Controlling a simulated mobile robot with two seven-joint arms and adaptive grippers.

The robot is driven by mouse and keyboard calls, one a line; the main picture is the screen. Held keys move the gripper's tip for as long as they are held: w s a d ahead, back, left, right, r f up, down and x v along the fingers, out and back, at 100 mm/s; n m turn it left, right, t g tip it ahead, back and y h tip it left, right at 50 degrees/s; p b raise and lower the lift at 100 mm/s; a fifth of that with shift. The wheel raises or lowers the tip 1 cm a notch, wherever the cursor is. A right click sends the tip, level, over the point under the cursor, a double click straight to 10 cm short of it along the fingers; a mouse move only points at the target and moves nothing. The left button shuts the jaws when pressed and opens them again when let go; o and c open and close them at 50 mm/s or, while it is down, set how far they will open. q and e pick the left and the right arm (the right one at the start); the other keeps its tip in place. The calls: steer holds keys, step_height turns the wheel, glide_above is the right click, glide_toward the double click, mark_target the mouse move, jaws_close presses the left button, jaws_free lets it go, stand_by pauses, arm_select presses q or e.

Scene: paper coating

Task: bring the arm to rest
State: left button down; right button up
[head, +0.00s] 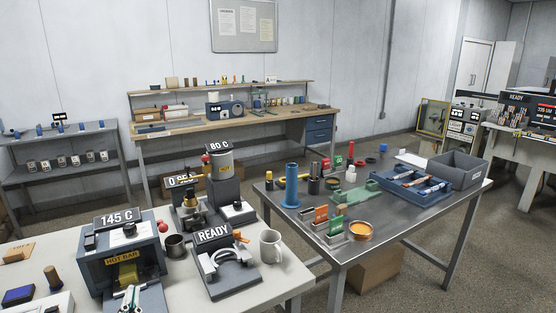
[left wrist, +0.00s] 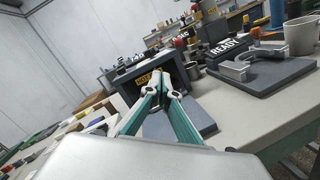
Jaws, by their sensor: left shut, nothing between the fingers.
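My left gripper (head: 130,294) shows at the bottom left of the head view, in front of the grey hot bar machine (head: 147,248) with its "145 C" display. In the left wrist view the gripper (left wrist: 160,76) has its green-sided fingers closed together with nothing between them. They point at the same hot bar machine (left wrist: 128,86) and its dark base plate. Whether the fingertips touch the machine cannot be told. My right gripper is in neither view.
On the same white table stand the "READY" device (head: 222,262), a white mug (head: 270,246), a dark metal cup (head: 176,246) and the "80 C" unit (head: 221,162). A steel table (head: 420,222) to the right holds a blue tray (head: 405,192) and a grey bin (head: 457,170).

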arm_select(q)
steer(key=s+d+f+m+h, duration=0.2)
steer(key=d+f+m+h, duration=0.3)
steer(key=m, duration=0.7)
steer(key=s+d+f+m+h, duration=0.3)
steer(key=d+m+h, duration=0.2)
steer(key=d+m, duration=0.45)
steer(key=s+a+f+m+g, duration=0.1)
steer(key=s+f+m+g, duration=0.2)
steer(key=f, duration=0.7)
steer(key=s+f+m+g+y, duration=0.1)
steer(key=s+f+m+g, duration=0.3)
steer(key=s+f+m, duration=0.4)
step_height(320, 180, down, 4)
steer(key=m, duration=0.4)
steer(key=shift+a+r, duration=0.25)
steer(key=shift+a, duration=0.1)
